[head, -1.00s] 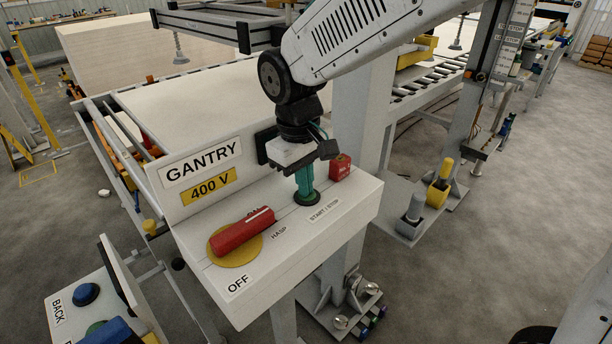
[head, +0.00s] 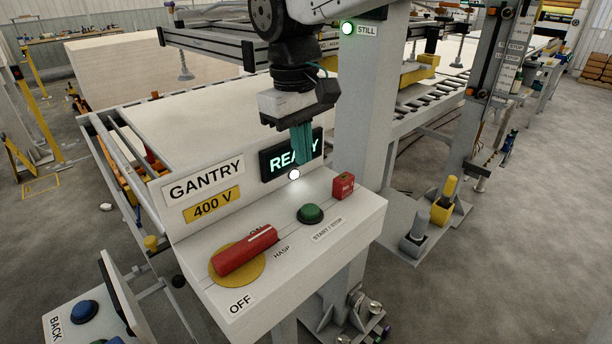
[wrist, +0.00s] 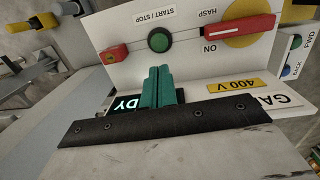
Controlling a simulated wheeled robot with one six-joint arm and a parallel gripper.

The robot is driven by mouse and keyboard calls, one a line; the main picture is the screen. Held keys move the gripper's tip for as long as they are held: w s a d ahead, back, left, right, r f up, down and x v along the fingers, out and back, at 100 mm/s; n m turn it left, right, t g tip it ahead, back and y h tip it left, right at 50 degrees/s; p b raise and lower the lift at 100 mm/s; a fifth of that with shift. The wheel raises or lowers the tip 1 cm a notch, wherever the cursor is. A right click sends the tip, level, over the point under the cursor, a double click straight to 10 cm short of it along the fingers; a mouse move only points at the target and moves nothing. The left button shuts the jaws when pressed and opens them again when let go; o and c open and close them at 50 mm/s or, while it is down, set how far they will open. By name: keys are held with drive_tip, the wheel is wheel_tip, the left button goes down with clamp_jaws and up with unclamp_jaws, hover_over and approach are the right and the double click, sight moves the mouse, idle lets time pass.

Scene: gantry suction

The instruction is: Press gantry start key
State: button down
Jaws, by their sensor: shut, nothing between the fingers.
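The green start/stop key (head: 310,214) is a round button on the sloping top of the white gantry panel (head: 330,258). It also shows in the wrist view (wrist: 159,40), uncovered. My gripper (head: 303,160) has its teal fingers closed together with nothing between them. It is above and behind the key, apart from it, in front of the display (head: 280,160). The display is lit and reads "READY", partly hidden by the fingers. A small white lamp (head: 294,175) glows below it. In the wrist view the fingertips (wrist: 157,70) point toward the key.
A red rotary handle (head: 245,250) on a yellow disc lies left of the key. A small red block (head: 343,185) stands to its right. A green-lit lamp marked STILL (head: 348,28) is on the post. Another panel with a blue button (head: 84,312) is at lower left.

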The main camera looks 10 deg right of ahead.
drive_tip(key=shift+a+r, duration=0.1)
drive_tip(key=shift+r, duration=1.1)
idle(0.8)
drive_tip(key=s+d+f+m, duration=0.3)
drive_tip(key=s+d, duration=0.7)
drive_tip(key=d, duration=0.1)
drive_tip(key=s+d+f+m+t+y, duration=0.1)
drive_tip(key=s+d+f+m, duration=0.3)
drive_tip(key=s+d, duration=0.6)
drive_tip(key=shift+d+f, duration=0.25)
drive_tip(key=shift+d, duration=0.45)
